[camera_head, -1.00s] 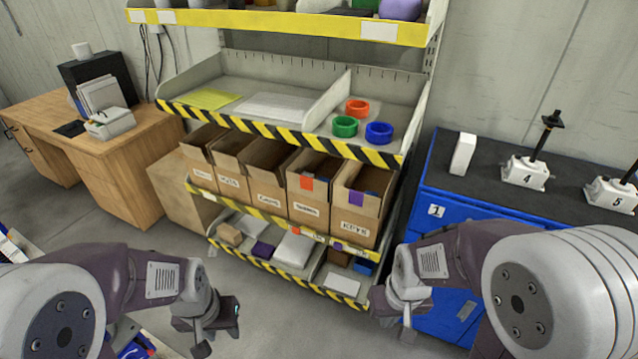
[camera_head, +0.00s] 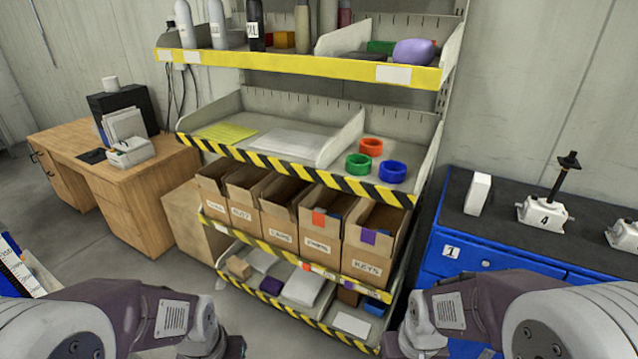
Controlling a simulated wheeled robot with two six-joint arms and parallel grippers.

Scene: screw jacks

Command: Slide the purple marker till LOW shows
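A purple marker (camera_head: 376,237) sits on the front top edge of the rightmost cardboard bin (camera_head: 370,266) on the lower shelf. This bin's label appears to read KEYS. No word LOW is readable at the marker. My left gripper (camera_head: 236,347) is at the bottom edge, left of the bin and apart from it, mostly cut off. My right gripper (camera_head: 392,347) is at the bottom edge, below the bin, also mostly cut off. Neither gripper's fingers show clearly.
An orange marker (camera_head: 319,218) sits on the neighbouring bin (camera_head: 321,241). Green, red and blue rings stand on the shelf (camera_head: 285,164) above. A blue cabinet (camera_head: 480,258) with jacks on its top stands right. A wooden desk (camera_head: 150,185) stands left. Grey floor is open in front.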

